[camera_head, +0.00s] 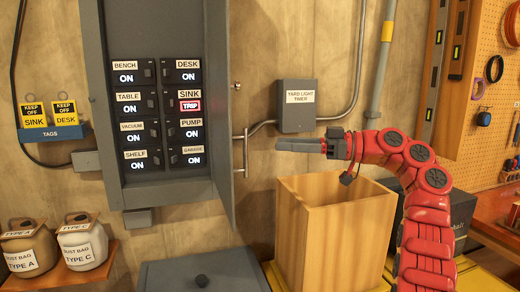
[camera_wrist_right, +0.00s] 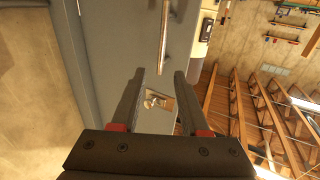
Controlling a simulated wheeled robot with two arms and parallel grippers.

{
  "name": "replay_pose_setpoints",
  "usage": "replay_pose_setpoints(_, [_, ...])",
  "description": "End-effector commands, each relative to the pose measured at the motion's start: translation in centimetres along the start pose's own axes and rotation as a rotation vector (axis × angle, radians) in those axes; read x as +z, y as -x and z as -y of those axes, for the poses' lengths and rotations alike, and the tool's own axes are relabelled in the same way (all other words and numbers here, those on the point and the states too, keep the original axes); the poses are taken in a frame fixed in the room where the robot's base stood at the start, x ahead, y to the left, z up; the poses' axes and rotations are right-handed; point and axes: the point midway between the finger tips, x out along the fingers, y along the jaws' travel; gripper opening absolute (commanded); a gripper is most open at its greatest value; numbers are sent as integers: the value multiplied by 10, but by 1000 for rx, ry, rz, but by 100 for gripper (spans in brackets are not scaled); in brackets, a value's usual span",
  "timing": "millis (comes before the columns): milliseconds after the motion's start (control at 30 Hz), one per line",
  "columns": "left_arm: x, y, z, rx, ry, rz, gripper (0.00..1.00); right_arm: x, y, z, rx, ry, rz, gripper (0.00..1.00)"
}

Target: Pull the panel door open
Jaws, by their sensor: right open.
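The grey panel door (camera_head: 217,120) stands swung out on the right side of the breaker panel (camera_head: 100,100), seen nearly edge-on. The breaker switches inside show. Its slim metal handle (camera_head: 245,152) sticks out on the door's right face; in the right wrist view the handle (camera_wrist_right: 164,38) runs up beyond the fingertips. My right gripper (camera_head: 280,145) points left, a short way right of the handle. In the right wrist view the gripper (camera_wrist_right: 159,74) is open, with nothing held between its fingers. My left gripper is not in view.
A tall open wooden box (camera_head: 335,225) stands below my right gripper. A grey lidded box (camera_head: 202,272) lies below the panel. Dust bags (camera_head: 84,246) stand at left.

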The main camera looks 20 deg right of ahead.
Motion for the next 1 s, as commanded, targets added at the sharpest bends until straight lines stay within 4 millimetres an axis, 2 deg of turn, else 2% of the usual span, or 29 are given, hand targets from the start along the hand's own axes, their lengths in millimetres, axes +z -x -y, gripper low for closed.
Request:
replay_pose_setpoints(33, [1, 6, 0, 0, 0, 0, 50, 2, 14, -1, 2, -3, -1, 45])
replay_pose_setpoints(200, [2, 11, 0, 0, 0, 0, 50, 1, 53, 0, 1, -2, -3, 45])
replay_pose_setpoints(400, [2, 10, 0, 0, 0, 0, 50, 0, 72, 0, -1, 0, 0, 45])
replay_pose_setpoints(1000, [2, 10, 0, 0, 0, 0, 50, 0, 77, 0, -1, 0, 1, 45])
